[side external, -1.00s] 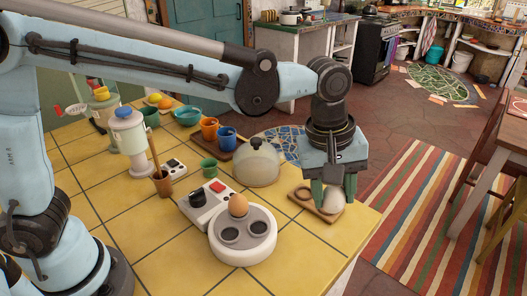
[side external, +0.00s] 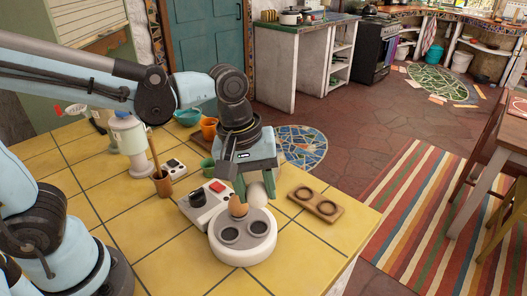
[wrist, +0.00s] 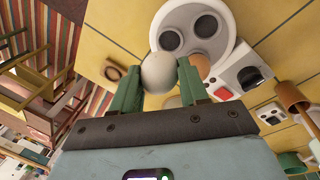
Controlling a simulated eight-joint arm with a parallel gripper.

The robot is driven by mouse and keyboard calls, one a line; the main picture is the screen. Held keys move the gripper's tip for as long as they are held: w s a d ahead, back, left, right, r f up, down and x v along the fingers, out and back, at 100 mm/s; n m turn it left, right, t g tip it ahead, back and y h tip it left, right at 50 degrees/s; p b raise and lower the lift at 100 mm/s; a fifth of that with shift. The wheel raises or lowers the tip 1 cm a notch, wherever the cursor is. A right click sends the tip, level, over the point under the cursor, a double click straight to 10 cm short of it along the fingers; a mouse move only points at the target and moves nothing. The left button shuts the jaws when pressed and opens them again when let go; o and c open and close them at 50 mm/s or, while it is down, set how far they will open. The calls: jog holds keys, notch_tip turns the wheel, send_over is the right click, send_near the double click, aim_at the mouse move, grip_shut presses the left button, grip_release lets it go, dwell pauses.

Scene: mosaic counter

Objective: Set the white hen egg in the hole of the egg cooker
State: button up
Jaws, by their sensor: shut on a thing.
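The white hen egg (side external: 257,196) is between the green fingers of my gripper (side external: 254,186), which is shut on it. The egg also shows in the wrist view (wrist: 158,72). The round white egg cooker (side external: 243,255) stands on the counter below. A brown egg (side external: 238,207) sits in its rear hole, partly hidden by my gripper. Two dark holes in front, the left one (side external: 229,235) and the right one (side external: 258,228), are empty. The white egg is held above the cooker's back right side, beside the brown egg in the picture.
The wooden egg holder (side external: 319,204) right of the cooker has two empty hollows. The cooker's control box (side external: 207,204), with red switch and black knob, adjoins at left. A brown cup (side external: 162,183) stands farther left. The tiled counter in front is clear.

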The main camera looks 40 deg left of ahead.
jog(key=shift+f, duration=2.55)
jog(key=shift+f, duration=0.95)
dwell(0.4)
jog(key=o, duration=0.9)
jog(key=shift+r, duration=0.1)
jog(key=shift+r, duration=3.4)
jog(key=s+a+r+m+t+y, duration=0.1)
jog(key=a+m+t, duration=0.4)
jog(key=a+m, duration=0.4)
jog(key=shift+s+a+r+t, duration=0.25)
jog(key=shift+a+t, duration=0.15)
jog(key=shift+a, duration=1.4)
